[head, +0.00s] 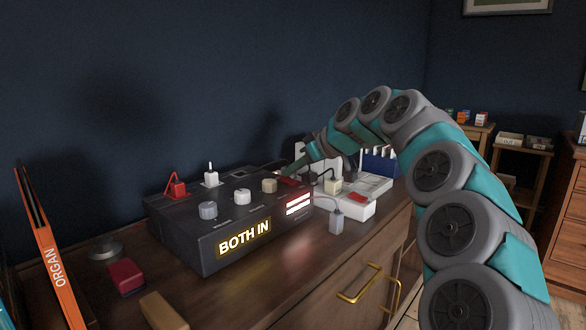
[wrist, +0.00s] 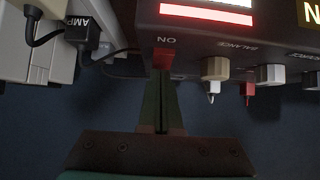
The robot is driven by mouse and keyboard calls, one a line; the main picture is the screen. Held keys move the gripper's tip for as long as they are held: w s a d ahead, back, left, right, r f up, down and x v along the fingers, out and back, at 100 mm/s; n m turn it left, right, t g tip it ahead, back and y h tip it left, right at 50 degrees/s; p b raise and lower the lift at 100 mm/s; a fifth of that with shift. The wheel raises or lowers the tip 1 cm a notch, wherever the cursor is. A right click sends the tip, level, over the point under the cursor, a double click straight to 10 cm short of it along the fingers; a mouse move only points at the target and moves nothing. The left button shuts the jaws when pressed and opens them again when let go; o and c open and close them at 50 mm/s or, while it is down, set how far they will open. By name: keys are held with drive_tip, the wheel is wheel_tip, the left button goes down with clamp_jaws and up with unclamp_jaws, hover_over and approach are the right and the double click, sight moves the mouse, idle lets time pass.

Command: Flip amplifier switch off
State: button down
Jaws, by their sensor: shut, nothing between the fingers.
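A small red switch (wrist: 163,58) beside an "ON" label shows in the wrist view, where the box appears upside down. In the head view a red part (head: 287,181) shows at the box's back right, partly hidden by my gripper. My gripper (wrist: 160,82) is shut and empty, its fingertips right at the red switch. I cannot tell whether they touch it or which way the switch is tilted.
A white power strip (head: 345,207) with a red switch (head: 357,197) lies right of the box. A black plug labelled "AMP" (wrist: 83,30) and cables are close to my gripper.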

drive_tip(key=shift+w, duration=0.1)
drive_tip(key=shift+g+h+p, duration=0.3)
drive_tip(key=shift+p, duration=0.35)
drive_tip(key=shift+a+f, duration=0.1)
drive_tip(key=shift+f, duration=0.15)
drive_tip(key=shift+w+a+r, duration=0.1)
drive_tip(key=shift+w+a+r+p, duration=0.2)
drive_tip(key=shift+w+a+p, duration=0.15)
drive_tip(key=shift+a, duration=0.15)
drive_tip(key=shift+r, duration=0.15)
